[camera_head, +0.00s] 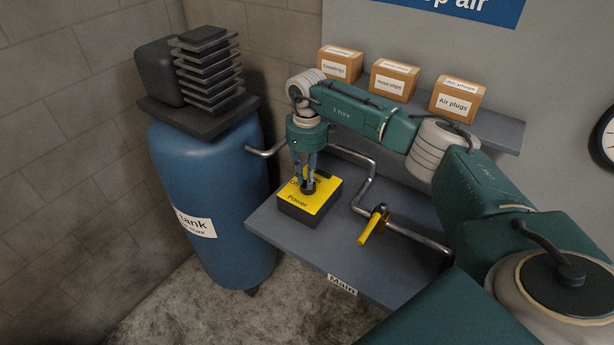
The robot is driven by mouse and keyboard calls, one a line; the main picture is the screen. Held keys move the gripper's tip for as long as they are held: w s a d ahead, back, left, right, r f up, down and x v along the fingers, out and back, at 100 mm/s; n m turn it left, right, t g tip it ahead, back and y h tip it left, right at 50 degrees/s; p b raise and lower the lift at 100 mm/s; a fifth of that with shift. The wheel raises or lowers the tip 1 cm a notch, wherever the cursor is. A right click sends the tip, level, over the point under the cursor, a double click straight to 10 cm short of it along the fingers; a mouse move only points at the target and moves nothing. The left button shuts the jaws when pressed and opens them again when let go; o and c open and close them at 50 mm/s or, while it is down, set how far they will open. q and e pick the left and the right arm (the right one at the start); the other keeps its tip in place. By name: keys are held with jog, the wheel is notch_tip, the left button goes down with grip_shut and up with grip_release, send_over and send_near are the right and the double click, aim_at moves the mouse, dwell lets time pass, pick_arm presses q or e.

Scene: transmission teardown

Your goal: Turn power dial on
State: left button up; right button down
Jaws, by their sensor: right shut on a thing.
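A black box with a yellow top labelled "Power" (325,203) sits on the grey shelf in the head view. A dark dial (308,187) stands on its yellow top. My right gripper (306,181) points down from above and is shut on the dial. Its fingers hide part of the dial and of the lettering, so I cannot read the dial's setting. My left gripper is not in view.
A pipe with a yellow-handled valve (374,224) runs right of the box. The grey shelf (290,236) has bare room around it. A blue tank (215,190) stands left. Small cartons (393,81) line the upper ledge.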

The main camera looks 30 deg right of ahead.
jog(key=shift+m, duration=0.3)
jog(key=m+b, duration=0.1)
jog(key=m, duration=0.3)
jog(key=shift+w+m, duration=0.15)
jog(key=shift+m, duration=0.25)
jog(key=m, duration=0.5)
jog(key=shift+w+r, duration=0.1)
jog(key=shift+w, duration=0.05)
jog(key=m, duration=0.3)
jog(key=shift+d+m, duration=0.1)
jog(key=shift+m, duration=0.3)
jog(key=shift+w+m+p, duration=0.1)
jog(key=shift+m+p, duration=0.25)
jog(key=shift+m, duration=1.45)
jog(key=shift+d, duration=0.1)
jog(key=c, duration=1.7)
grip_release()
jog(key=shift+o, duration=0.2)
jog(key=shift+r, duration=0.1)
